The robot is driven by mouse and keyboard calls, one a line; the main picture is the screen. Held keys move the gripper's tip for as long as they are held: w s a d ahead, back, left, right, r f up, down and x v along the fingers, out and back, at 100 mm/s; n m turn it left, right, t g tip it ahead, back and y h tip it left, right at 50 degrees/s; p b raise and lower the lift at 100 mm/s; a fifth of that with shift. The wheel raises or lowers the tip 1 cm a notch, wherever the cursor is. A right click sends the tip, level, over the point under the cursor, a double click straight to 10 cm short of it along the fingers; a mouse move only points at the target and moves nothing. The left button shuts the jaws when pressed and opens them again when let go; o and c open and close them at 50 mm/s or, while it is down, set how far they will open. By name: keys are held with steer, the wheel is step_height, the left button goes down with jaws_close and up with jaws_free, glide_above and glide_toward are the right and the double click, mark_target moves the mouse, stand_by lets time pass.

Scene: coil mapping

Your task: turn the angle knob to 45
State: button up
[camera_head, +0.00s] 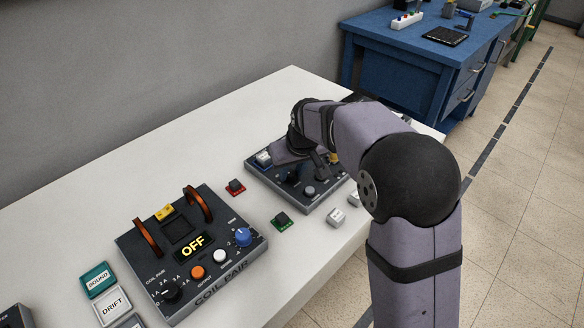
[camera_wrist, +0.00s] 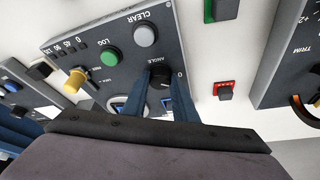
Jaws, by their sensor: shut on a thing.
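The angle knob (camera_wrist: 160,76) is a small black dial beside the label ANGLE on a dark grey panel (camera_wrist: 210,122) in the wrist view. My gripper (camera_wrist: 159,88) has its two blue fingers on either side of the knob and is shut on it. The knob's pointer and scale are too small and partly covered to read exactly; a 0 shows beside it.
The panel also has a green LOG button (camera_wrist: 111,56), a grey CLEAR button (camera_wrist: 146,35) and a yellow-tipped lever (camera_wrist: 75,80). A red block (camera_head: 235,187) and a green block (camera_head: 282,222) lie between it and the coil pair box (camera_head: 187,252), whose display reads OFF.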

mark_target(287, 189)
steer(key=m+h, duration=0.1)
steer(key=m, duration=0.2)
steer(key=shift+a+p, duration=0.2)
steer(key=shift+p, duration=0.2)
steer(key=shift+m+h+b, duration=0.45)
steer(key=shift+m+h, duration=0.45)
steer(key=shift+m, duration=1)
steer(key=o, duration=1)
steer(key=shift+o, duration=0.2)
steer(key=shift+r, duration=0.15)
steer(key=v, duration=0.7)
